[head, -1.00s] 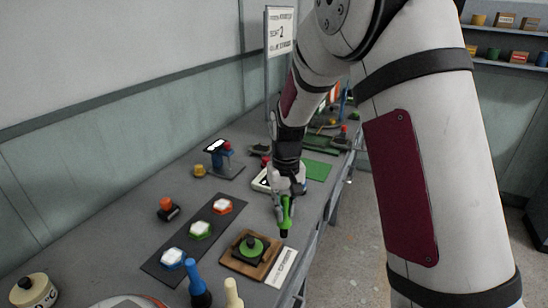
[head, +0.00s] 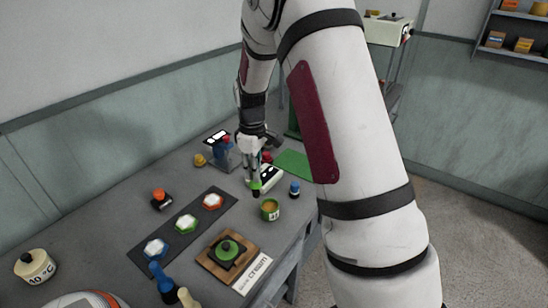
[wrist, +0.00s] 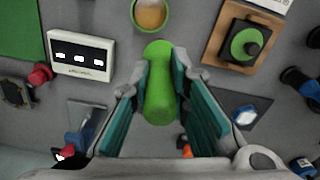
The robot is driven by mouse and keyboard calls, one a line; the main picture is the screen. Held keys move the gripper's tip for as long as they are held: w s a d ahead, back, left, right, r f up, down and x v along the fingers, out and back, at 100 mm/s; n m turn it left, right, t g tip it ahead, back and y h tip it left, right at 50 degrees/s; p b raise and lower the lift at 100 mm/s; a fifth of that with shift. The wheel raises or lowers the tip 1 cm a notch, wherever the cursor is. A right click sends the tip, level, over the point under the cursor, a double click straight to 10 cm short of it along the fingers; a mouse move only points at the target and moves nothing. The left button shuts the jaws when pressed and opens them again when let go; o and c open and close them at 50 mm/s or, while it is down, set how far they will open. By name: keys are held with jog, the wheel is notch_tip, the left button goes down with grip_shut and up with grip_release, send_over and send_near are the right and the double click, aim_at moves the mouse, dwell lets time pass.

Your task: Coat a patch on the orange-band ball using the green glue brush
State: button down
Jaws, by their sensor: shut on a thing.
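My gripper (head: 255,183) is shut on the green glue brush (wrist: 159,88), whose green handle lies between the teal finger pads in the wrist view. In the head view the brush's dark lower end (head: 256,193) points down, just behind and left of the green glue pot (head: 270,211) and apart from it. The pot is open, with amber glue inside, and also shows at the top of the wrist view (wrist: 151,14). A ball (head: 88,300) with an orange band is cut off by the bottom left edge; most of it is out of view.
A wooden board with a green-black round piece (head: 226,250) stands in front of the pot. Blue (head: 163,280) and cream (head: 186,297) handles stand at the front. A white three-light box (wrist: 80,57) stands nearby.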

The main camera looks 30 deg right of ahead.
jog(key=s+d+r+n+p, duration=0.2)
jog(key=d+n, duration=0.1)
jog(key=d, duration=0.1)
notch_tip(320, 180, down, 6)
jog(key=b, duration=0.2)
jog(key=shift+a+f+m, duration=0.2)
jog(key=shift+m, duration=0.1)
jog(key=shift+s+f, duration=0.15)
jog(key=shift+f, duration=0.45)
dwell(2.0)
notch_tip(320, 180, up, 7)
jog(key=p, duration=0.1)
jog(key=shift+p, duration=0.35)
dwell(0.4)
dwell(0.7)
